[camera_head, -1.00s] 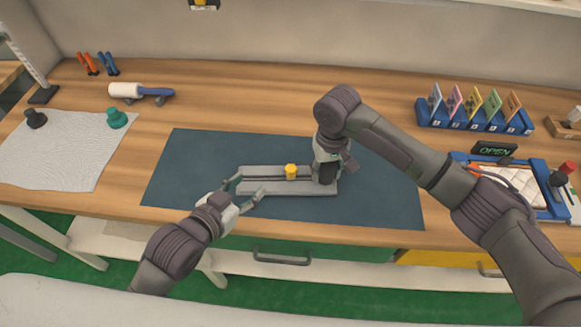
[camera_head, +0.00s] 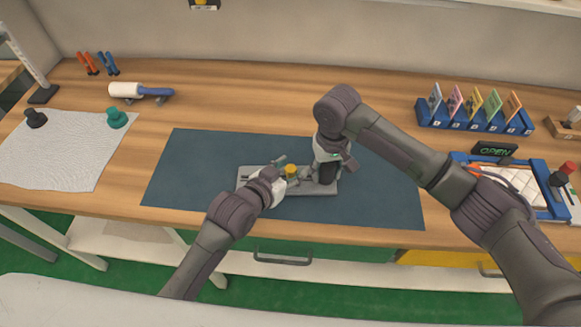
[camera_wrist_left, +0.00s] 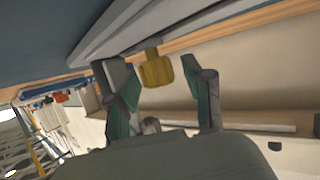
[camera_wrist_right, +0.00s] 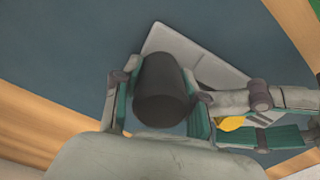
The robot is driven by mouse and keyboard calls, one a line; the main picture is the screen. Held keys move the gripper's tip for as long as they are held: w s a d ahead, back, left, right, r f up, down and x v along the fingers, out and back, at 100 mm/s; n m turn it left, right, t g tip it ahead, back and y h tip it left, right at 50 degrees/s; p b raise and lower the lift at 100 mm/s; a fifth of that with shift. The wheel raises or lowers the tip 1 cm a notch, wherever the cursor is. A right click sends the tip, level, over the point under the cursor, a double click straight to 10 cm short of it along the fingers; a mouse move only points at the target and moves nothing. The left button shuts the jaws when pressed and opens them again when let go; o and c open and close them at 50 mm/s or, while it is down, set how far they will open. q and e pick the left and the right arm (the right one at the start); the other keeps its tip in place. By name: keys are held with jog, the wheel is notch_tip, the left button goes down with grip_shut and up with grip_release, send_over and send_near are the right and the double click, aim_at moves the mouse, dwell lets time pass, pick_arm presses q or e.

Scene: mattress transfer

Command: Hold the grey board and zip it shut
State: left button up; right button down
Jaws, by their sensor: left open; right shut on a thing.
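The grey board (camera_head: 312,188) lies on the dark blue mat, near its front middle. A yellow pull (camera_head: 291,169) stands on the board's track. It also shows in the left wrist view (camera_wrist_left: 156,70), between the open fingers of my left gripper (camera_wrist_left: 157,84). I cannot tell whether the fingers touch it. My left forearm and gripper hide part of the board's left half in the head view. My right gripper (camera_wrist_right: 157,92) is shut on a dark round post (camera_wrist_right: 163,98) at the board's right end. The post also shows in the head view (camera_head: 327,174).
The blue mat (camera_head: 200,165) is clear around the board. A white cloth with two knobs (camera_head: 60,150) lies left, a roller (camera_head: 127,91) behind it. A card rack (camera_head: 475,119) and a blue-framed tray (camera_head: 546,210) stand right. The table's front edge is close.

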pick_arm(q)
jog(key=shift+w, duration=0.1)
grip_shut()
dwell(0.3)
jog(key=a, duration=0.7)
jog(key=s+a, duration=0.1)
jog(key=a, duration=0.3)
jog(key=shift+s+f, duration=0.1)
jog(key=shift+f, duration=0.05)
jog(key=shift+a, duration=0.2)
pick_arm(e)
jog(key=shift+d, duration=0.1)
pick_arm(q)
grip_release()
